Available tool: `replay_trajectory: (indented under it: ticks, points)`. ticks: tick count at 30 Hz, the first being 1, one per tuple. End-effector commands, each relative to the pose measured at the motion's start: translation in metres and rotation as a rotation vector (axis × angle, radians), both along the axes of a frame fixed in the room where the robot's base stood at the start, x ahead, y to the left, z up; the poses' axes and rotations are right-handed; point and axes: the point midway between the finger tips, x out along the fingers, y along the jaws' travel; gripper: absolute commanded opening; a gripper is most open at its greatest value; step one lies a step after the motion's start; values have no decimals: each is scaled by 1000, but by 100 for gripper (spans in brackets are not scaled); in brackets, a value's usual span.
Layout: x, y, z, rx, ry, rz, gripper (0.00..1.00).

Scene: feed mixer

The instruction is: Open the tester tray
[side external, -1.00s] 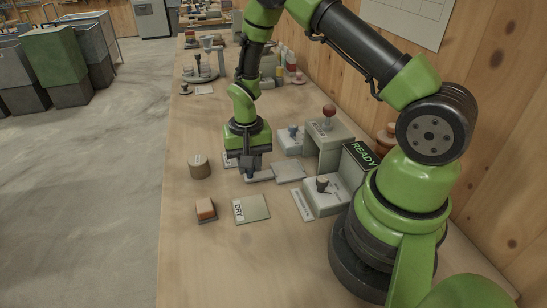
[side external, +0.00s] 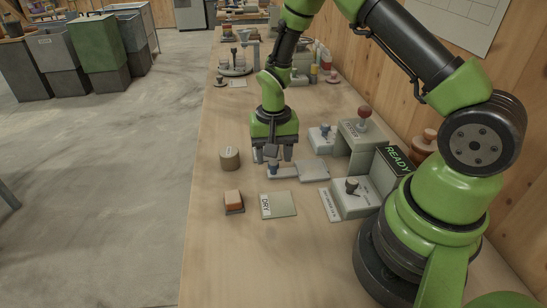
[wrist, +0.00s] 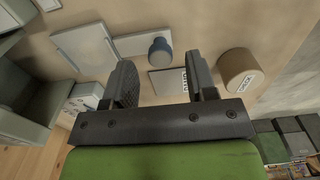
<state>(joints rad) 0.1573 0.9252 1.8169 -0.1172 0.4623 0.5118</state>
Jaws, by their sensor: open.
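The tester (side external: 360,128) is a pale box with a red-knobbed lever on top. My gripper (side external: 272,154) is open and empty over the knob end. The fingers (wrist: 163,75) appear apart from the knob. How far the tray reaches into the tester is unclear.
A READY display (side external: 398,159) and a small black-knobbed box (side external: 352,196) stand right. The table's front left is clear.

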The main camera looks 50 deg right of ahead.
Motion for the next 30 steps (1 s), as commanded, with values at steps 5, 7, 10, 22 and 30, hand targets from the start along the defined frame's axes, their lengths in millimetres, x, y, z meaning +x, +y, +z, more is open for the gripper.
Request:
replay_trajectory:
  ticks: [5, 7, 10, 22, 30]
  points:
    - [1, 0, 38, -1, -8, 0, 52]
    - [1, 0, 52, -2, -8, 1, 52]
    - [1, 0, 67, -1, -6, 1, 52]
    - [0, 0, 83, 0, -1, 1, 52]
    - [-3, 6, 108, 1, -48, 25, 52]
